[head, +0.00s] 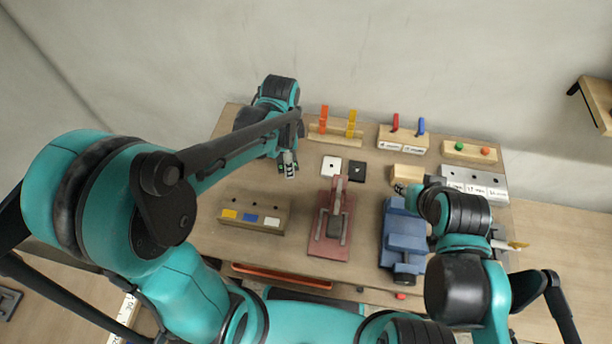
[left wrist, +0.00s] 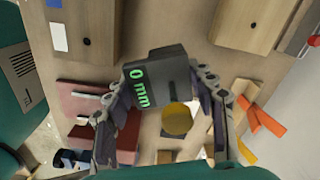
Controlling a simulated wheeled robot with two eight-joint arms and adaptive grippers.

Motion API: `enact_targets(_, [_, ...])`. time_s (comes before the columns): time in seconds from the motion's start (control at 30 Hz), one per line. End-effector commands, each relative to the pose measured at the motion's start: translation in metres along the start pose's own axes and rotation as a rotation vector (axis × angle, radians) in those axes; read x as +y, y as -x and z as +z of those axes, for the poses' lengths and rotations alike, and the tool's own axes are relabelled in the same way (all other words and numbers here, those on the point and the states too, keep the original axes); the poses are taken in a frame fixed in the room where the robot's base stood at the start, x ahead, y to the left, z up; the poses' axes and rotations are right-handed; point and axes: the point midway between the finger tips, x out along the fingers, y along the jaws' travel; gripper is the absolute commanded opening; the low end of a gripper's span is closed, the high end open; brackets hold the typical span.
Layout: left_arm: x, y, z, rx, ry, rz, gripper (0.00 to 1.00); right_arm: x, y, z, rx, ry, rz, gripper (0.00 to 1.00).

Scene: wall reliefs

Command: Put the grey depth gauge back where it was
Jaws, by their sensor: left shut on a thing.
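The grey depth gauge (left wrist: 160,72) is a dark grey block with a green "0 mm" readout on its side, seen in the left wrist view. My left gripper (left wrist: 160,125) is shut on it, one finger on each side. A round brass-coloured piece (left wrist: 177,119) shows between the fingers; I cannot tell whether it belongs to the gauge. In the head view my left gripper (head: 288,165) is over the left back part of the table. My right gripper (head: 402,188) is partly hidden by my right arm, close to a small wooden block (head: 408,173); its jaw state is unclear.
The wooden table (head: 285,190) holds a block with yellow, blue and white labels (head: 253,217), a red fixture (head: 323,240) and a blue vise-like object (head: 403,240). White (head: 331,163) and black (head: 357,171) plates lie mid-table. Racks with orange and yellow pieces (head: 335,132) line the back.

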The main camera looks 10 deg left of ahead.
Motion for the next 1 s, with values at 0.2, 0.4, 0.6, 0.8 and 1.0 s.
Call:
enact_targets(0.2, [0.0,-0.043,0.0,0.0,0.002,0.0,0.21,0.0,-0.013,0.009,0.0,0.0,0.0,0.34])
enact_targets(0.4, [0.0,-0.059,0.0,0.0,0.001,0.0,0.21,0.0,-0.017,0.012,0.0,0.0,0.0,0.34])
enact_targets(0.6, [0.0,-0.087,0.0,0.0,0.0,0.0,0.21,0.0,-0.026,0.019,0.0,0.0,0.0,0.34])
enact_targets(0.8, [0.0,-0.087,0.0,0.0,-0.001,0.0,0.21,0.0,-0.025,0.018,0.0,0.0,0.0,0.34])
enact_targets(1.0, [0.0,-0.091,0.0,0.0,-0.001,0.0,0.58,0.0,-0.029,0.02,0.0,0.0,0.0,0.34])
